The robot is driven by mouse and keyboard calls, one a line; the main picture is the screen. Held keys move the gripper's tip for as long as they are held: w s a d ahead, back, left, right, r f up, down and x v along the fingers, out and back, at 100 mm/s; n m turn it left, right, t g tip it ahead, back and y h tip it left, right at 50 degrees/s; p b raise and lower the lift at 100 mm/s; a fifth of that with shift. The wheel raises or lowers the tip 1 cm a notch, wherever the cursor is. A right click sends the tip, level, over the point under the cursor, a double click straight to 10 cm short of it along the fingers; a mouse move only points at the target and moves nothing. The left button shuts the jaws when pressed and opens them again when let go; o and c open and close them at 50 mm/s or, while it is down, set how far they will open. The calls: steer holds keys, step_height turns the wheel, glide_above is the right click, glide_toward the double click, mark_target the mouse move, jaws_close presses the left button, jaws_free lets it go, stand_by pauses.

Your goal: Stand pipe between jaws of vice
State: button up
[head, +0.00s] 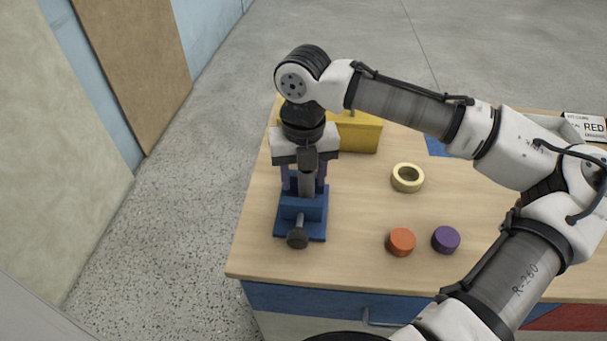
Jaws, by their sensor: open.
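The blue vice (302,208) stands near the left edge of the wooden table, its dark screw handle (297,237) facing the front. My gripper (304,182) points straight down over the vice, fingers spread to left and right. A grey upright piece, seemingly the pipe (307,184), shows between the fingers, just behind the vice's front jaw. It looks upright. Its top is hidden by a dark part of my gripper and its lower end by the front jaw, so I cannot tell whether it touches the jaws or the bottom.
A yellow box (358,132) stands behind my gripper. A cream tape roll (407,177), an orange cylinder (401,241) and a purple cylinder (446,239) lie to the right. A white box with RED lettering (586,127) is at the far right.

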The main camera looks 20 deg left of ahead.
step_height(320, 180, up, 12)
steer(key=b, duration=0.1)
steer(key=shift+f, duration=0.1)
stand_by(1.4)
